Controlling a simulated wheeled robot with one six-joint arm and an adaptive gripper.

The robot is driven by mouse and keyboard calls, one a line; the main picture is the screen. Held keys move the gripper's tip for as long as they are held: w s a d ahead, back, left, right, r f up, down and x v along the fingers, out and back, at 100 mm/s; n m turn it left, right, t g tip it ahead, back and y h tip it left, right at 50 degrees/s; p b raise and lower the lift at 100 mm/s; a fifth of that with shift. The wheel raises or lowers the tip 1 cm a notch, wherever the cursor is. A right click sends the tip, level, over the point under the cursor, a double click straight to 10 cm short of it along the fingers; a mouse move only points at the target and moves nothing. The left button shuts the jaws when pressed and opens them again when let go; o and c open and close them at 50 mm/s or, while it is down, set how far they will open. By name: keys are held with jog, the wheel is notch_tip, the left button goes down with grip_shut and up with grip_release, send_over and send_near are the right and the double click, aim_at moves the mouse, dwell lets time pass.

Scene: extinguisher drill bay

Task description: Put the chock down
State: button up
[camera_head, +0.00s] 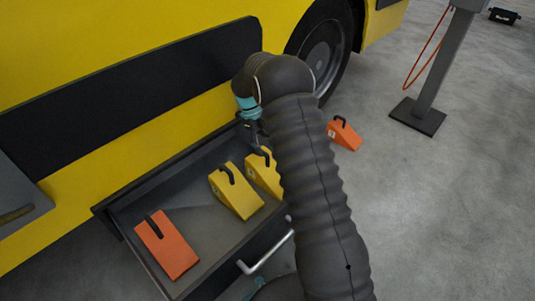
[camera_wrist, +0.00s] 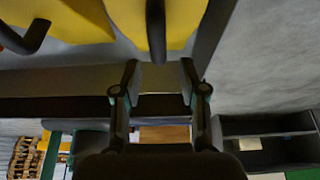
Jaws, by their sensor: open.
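A yellow chock (camera_head: 262,176) with a dark handle sits in the open drawer, partly hidden behind my arm. My gripper (camera_head: 262,146) is just above and behind it, by its handle. In the wrist view, my gripper (camera_wrist: 158,78) is open, with nothing between the fingertips. The chock's yellow body (camera_wrist: 183,22) is beyond the fingertips, and its handle (camera_wrist: 156,30) lies in line with the gap, apart from both fingers. A second yellow chock (camera_head: 238,196) sits just left of it; it also shows in the wrist view (camera_wrist: 75,18). An orange chock (camera_head: 172,250) lies at the drawer's left end.
The drawer (camera_head: 205,221) juts from below the yellow vehicle (camera_head: 215,95); its silver handle (camera_head: 267,253) is at the front. Another orange chock (camera_head: 344,136) stands on the floor near the wheel (camera_head: 322,55). A grey post (camera_head: 432,80) stands at right.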

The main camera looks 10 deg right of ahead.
jog(key=shift+v, duration=0.8)
jog(key=s+d+r+n+t+y, duration=0.1)
jog(key=s+r+n+t, duration=0.1)
jog(key=s+r+n, duration=0.7)
jog(key=s+r+n+t, duration=0.2)
jog(key=s+r+n, duration=0.35)
jog(key=r, duration=0.75)
jog(key=s+r+n+t, duration=0.1)
jog(key=s+n+t, duration=0.1)
jog(key=s+n, duration=0.5)
jog(key=s+r+n+t+y, duration=0.1)
jog(key=s+n, duration=0.6)
jog(key=s, duration=0.8)
jog(key=shift+s+d+r+n+t, duration=0.2)
jog(key=shift+d+r+n+t, duration=0.25)
jog(key=shift+t, duration=0.65)
